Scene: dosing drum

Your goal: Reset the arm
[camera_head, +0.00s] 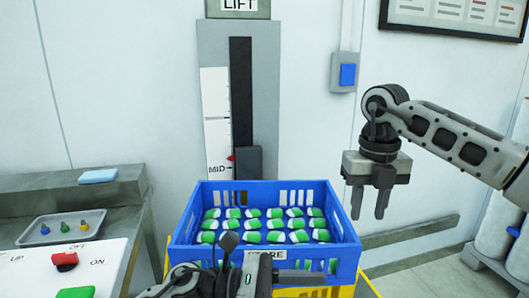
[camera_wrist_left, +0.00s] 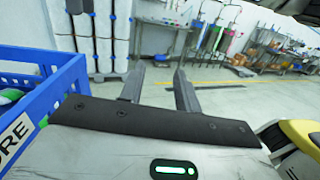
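My right gripper (camera_head: 370,205) hangs fingers-down to the right of the blue crate. Its two fingers are apart with nothing between them. My left gripper (camera_head: 300,277) is low in front of the crate, partly covering its label, with its fingers towards the right. In the left wrist view its fingers (camera_wrist_left: 158,88) are apart and empty, with floor visible between them. The blue crate (camera_head: 190,262) holds rows of green-and-white containers (camera_head: 254,224). Its wall also shows at the left of the left wrist view (camera_wrist_left: 70,92), beside the gripper.
A lift column (camera_head: 265,100) with a "MID" mark stands behind the crate. At left are a control panel with a red switch (camera_head: 65,261) and green button (camera_head: 76,293), and a tray (camera_head: 60,229). Yellow framing (camera_head: 366,285) is under the crate. Wall space around my right gripper is clear.

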